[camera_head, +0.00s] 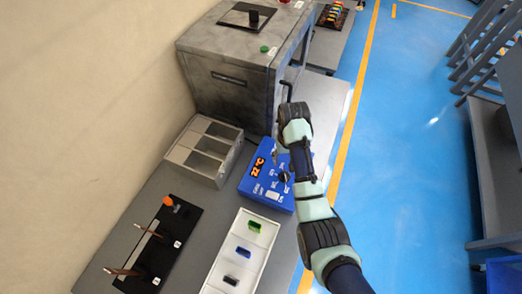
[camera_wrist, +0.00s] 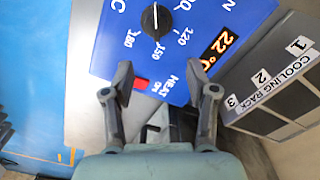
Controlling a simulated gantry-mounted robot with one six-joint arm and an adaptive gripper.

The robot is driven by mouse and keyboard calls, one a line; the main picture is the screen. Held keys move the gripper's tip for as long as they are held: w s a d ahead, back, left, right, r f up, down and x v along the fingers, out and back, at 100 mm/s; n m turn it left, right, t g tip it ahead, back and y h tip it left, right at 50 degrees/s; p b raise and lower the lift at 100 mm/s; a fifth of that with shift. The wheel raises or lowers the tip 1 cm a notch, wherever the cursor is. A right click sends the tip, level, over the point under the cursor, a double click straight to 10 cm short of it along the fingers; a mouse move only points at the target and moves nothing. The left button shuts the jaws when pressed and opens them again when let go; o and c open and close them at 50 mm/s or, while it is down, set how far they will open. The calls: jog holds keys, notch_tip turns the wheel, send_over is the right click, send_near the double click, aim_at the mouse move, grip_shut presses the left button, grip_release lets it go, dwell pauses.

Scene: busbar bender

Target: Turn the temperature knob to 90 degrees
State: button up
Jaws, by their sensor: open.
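The blue control box (camera_head: 262,200) stands on the grey bench in the head view. The black round temperature knob (camera_wrist: 156,18) is at the top of the wrist view, with a white line on it running roughly up and down. Numbers 180, 150 and 120 are printed below it; I cannot tell which end of the line is the pointer. The knob also shows in the head view (camera_head: 284,177), beside my arm. The orange display (camera_wrist: 218,48) reads 22 °C. My gripper (camera_wrist: 160,80) is open and empty, its fingertips over the box's lower part, apart from the knob.
A red heat switch (camera_wrist: 141,84) lies between my fingertips in the picture. A cooling rack (camera_wrist: 275,90) numbered 1 to 3 is right of the box. In the head view, a large grey machine (camera_head: 235,80) stands behind, and a white tray (camera_head: 228,262) with coloured pieces in front.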

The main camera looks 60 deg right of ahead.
aim_at(284, 170)
jog(key=f, duration=0.5)
jog(key=f+b, duration=0.1)
jog(key=f, duration=0.2)
jog(key=shift+s+a, duration=0.15)
jog(key=shift+s, duration=0.25)
grip_shut()
jog(key=shift+r, duration=0.1)
jog(key=shift+m, duration=0.3)
